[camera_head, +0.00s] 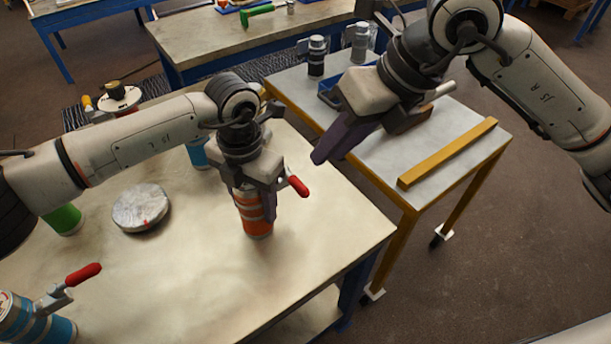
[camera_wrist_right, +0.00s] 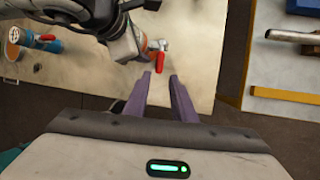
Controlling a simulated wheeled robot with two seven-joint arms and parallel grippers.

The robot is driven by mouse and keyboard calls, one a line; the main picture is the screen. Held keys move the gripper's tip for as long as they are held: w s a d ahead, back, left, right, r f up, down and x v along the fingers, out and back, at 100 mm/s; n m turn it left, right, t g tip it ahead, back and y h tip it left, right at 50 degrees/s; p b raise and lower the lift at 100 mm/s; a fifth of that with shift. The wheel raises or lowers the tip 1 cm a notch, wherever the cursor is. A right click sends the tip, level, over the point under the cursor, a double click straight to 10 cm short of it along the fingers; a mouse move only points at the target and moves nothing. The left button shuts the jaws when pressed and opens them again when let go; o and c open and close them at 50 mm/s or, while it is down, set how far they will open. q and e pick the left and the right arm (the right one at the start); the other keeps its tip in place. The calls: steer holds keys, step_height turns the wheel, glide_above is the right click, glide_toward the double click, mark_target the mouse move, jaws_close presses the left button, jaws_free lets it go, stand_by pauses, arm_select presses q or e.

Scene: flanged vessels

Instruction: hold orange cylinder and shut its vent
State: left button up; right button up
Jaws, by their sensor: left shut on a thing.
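The orange cylinder (camera_head: 257,222) stands upright on the workbench, with grey bands around it. My left gripper (camera_head: 256,197) comes down from above and is shut on its upper part, hiding its top. The vent's red handle (camera_head: 298,186) sticks out to the right of the cylinder's top, tilted downward; it also shows in the right wrist view (camera_wrist_right: 159,62). My right gripper (camera_wrist_right: 161,78) is open and empty, its purple fingers apart. In that view the red handle lies just beyond the fingertips, and they look apart from it.
The workbench (camera_head: 190,275) also holds a blue cylinder with a red handle (camera_head: 83,274), a green cylinder (camera_head: 65,218) and a grey disc (camera_head: 140,207). A cart on the right carries a yellow bar (camera_head: 447,153) and grey fittings (camera_head: 317,57).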

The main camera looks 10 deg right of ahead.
mark_target(301, 183)
steer(key=x, duration=1)
steer(key=shift+a+f, duration=0.15)
steer(key=shift+f, duration=0.2)
jaws_close()
